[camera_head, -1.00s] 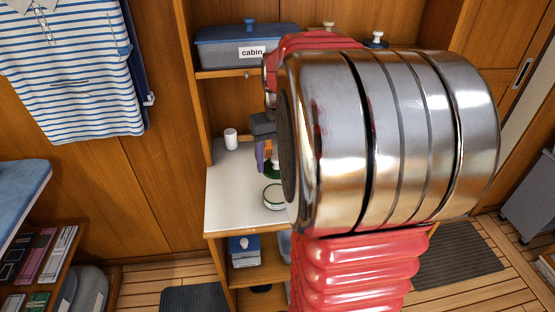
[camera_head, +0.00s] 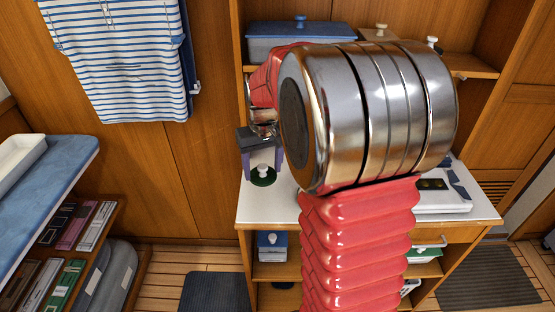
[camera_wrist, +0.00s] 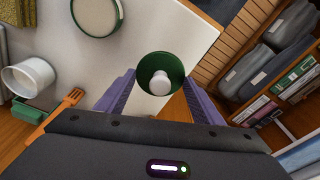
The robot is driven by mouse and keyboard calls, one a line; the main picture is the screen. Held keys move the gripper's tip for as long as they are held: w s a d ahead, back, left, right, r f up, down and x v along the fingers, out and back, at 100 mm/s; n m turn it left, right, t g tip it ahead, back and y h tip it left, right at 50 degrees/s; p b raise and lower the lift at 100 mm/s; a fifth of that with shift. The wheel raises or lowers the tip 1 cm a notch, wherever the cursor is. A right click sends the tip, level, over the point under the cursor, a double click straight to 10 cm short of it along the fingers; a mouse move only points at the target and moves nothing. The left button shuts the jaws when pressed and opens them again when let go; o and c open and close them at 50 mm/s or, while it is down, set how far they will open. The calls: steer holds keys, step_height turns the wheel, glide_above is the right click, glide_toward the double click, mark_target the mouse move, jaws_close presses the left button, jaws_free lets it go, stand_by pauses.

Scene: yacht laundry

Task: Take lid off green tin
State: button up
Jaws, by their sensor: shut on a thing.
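My gripper (camera_head: 263,158), with its purple fingers, is shut on a round green lid with a white knob (camera_head: 263,178). In the wrist view the lid (camera_wrist: 174,66) sits between the two fingertips, over the edge of the white counter. Its height above the counter is hard to tell. A round tin with a green rim and pale inside (camera_wrist: 97,14) stands apart from the lid on the counter, at the top of the wrist view. It looks open. In the head view my arm hides it.
The white counter (camera_head: 254,212) has shelves below. A blue bin (camera_head: 300,45) sits on the shelf above. The wrist view shows a white cup (camera_wrist: 28,78) and an orange slotted tool (camera_wrist: 63,112). A blue-topped bench with books (camera_head: 60,180) stands at left.

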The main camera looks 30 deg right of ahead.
steer(key=w+a+f+n, duration=0.1)
steer(key=w+a+f, duration=0.2)
steer(key=a, duration=0.5)
steer(key=w+a+f+n, duration=0.1)
steer(key=w+a+f, duration=0.3)
steer(key=a, duration=0.5)
steer(key=shift+f+n, duration=0.3)
steer(key=shift+f, duration=0.05)
steer(key=shift+s, duration=0.1)
